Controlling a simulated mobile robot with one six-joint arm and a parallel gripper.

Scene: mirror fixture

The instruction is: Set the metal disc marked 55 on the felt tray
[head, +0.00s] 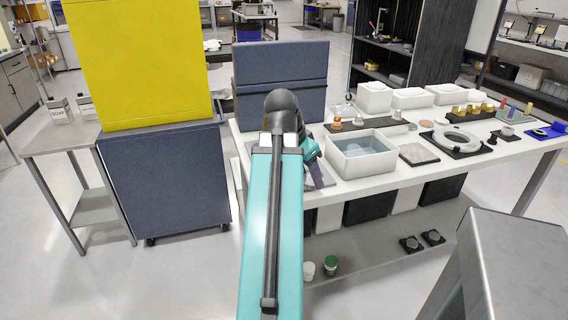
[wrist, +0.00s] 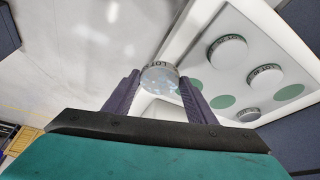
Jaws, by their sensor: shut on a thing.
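My gripper (wrist: 160,92) is shut on a round metal disc (wrist: 161,79), which sits between its two purple fingers in the wrist view. The disc has dark characters on its rim, but I cannot read them surely as 55. To its right is a white-rimmed tray (wrist: 262,17) with a grey floor, several pale discs such as this one (wrist: 227,49), and green round spots (wrist: 222,101). I cannot tell whether the green spots are felt. In the head view my gripper (head: 314,171) is over the white table's left part; my arm hides the disc and most of what lies there.
The white table (head: 400,185) carries a white basin (head: 362,157) of water just right of my gripper, and a ring on a dark mat (head: 455,141). A dark blue panel (head: 280,75) stands behind. A yellow-topped cabinet (head: 165,185) is at left, a grey block (head: 515,250) at front right.

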